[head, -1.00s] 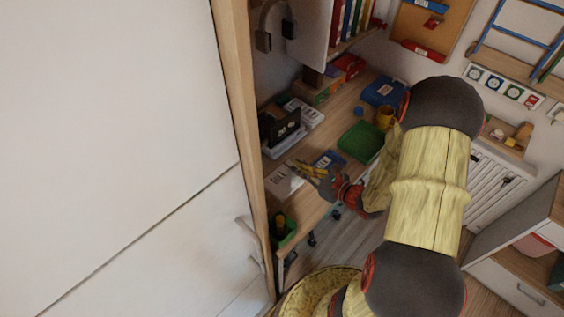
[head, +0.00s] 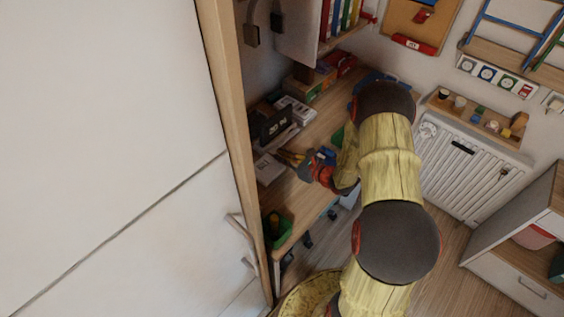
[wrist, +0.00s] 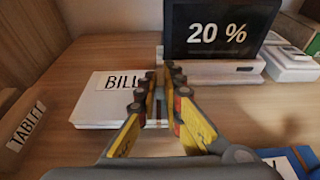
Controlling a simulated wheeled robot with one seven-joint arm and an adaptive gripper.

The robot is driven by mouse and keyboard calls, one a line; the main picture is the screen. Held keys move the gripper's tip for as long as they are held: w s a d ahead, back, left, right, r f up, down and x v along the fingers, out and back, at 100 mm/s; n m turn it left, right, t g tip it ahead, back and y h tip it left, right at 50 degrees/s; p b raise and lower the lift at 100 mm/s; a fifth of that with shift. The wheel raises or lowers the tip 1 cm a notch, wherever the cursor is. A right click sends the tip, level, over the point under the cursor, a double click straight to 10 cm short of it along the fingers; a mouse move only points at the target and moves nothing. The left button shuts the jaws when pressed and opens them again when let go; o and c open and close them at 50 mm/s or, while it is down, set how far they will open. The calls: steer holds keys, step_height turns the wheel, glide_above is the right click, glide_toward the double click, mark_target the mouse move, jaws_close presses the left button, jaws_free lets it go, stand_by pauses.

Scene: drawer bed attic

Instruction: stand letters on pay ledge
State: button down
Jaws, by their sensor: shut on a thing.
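A flat white stack marked "BILL" (wrist: 100,101) lies on the wooden desk in the wrist view; it is the pale flat shape (head: 268,168) in the head view. My gripper (wrist: 160,78) has its yellow fingers drawn close together at the stack's right part, shut on it; the exact contact is partly hidden by the fingers. In the head view my gripper (head: 290,157) is low over the desk. A dark screen reading "20 %" (wrist: 217,30) stands upright on a white base (wrist: 210,75) just behind and right of the fingers.
A blue item (wrist: 287,160) lies at the lower right. White boxes (wrist: 290,65) stand right of the screen. A green bin (head: 277,229) is at the desk's near end, beside a wooden upright (head: 231,120).

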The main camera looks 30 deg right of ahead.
steer(key=shift+f, duration=1)
steer(key=shift+f+b, duration=0.25)
steer(key=shift+b, duration=0.1)
steer(key=c, duration=1.9)
jaws_free()
steer(key=shift+r, duration=0.15)
